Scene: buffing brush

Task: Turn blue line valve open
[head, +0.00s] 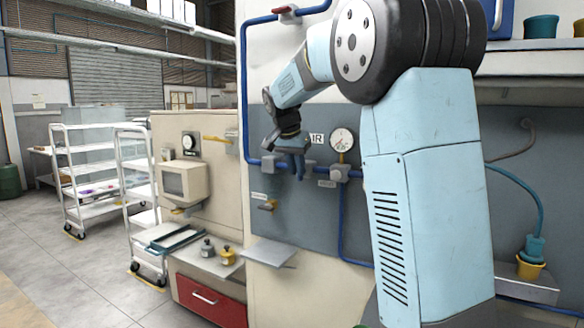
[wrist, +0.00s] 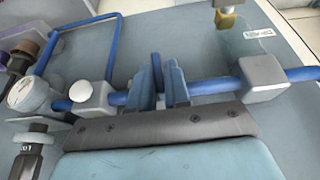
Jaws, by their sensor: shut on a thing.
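The blue line (head: 245,100) comes down the panel and runs across it between grey blocks. In the wrist view, the blue line (wrist: 215,86) crosses behind my fingers, between a grey block (wrist: 92,97) and a larger grey block (wrist: 263,76). My gripper (head: 291,166) is at this stretch of line, left of the round gauge (head: 342,139). Its two blue fingers (wrist: 166,84) stand close together, shut on the blue line valve's handle.
A red handle (head: 286,9) is on the upper pipe. A bench with a grey weight (head: 207,248) and yellow weight (head: 228,255) stands left. White carts (head: 90,180) are farther left.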

